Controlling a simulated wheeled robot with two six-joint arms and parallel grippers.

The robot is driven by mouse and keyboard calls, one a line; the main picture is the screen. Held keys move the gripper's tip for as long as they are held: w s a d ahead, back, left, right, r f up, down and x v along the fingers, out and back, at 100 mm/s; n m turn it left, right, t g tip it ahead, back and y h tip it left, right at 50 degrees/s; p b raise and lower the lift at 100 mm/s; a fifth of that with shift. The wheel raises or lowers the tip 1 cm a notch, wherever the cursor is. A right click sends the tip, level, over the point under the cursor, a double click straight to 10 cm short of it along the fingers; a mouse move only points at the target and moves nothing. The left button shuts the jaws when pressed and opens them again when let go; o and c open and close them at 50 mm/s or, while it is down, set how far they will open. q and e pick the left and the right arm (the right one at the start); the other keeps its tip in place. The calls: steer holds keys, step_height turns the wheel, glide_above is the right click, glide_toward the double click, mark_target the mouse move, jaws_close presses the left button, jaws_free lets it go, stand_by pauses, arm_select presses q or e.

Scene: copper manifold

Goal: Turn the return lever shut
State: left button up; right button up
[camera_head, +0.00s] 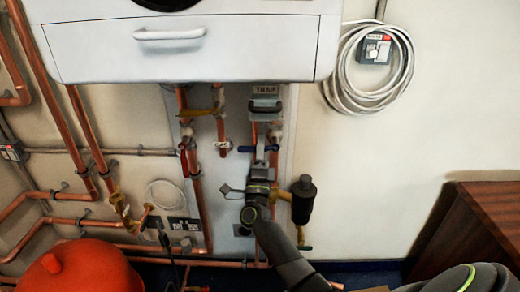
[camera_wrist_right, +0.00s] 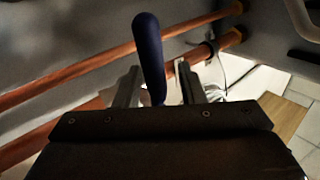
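A blue lever (camera_head: 244,149) sits on the copper pipework below the boiler, on the right-hand pipe. It looks about level in the head view, with its middle partly hidden by my gripper. My right gripper (camera_head: 261,149) reaches up to it from below. In the right wrist view the blue lever handle (camera_wrist_right: 149,45) stands between the two fingers of the right gripper (camera_wrist_right: 159,88). The fingers are apart, with a gap seen on both sides of the handle. I cannot tell whether either finger touches it. My left gripper is not in view.
A white boiler (camera_head: 190,48) hangs above. A red lever (camera_head: 184,161) and a yellow lever (camera_head: 196,113) are on the pipe to the left. A black cylinder (camera_head: 303,200) stands close right of my wrist. A red rounded object (camera_head: 85,268) is at lower left.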

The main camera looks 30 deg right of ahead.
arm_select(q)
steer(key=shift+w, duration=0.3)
arm_select(e)
steer(key=shift+f, duration=0.1)
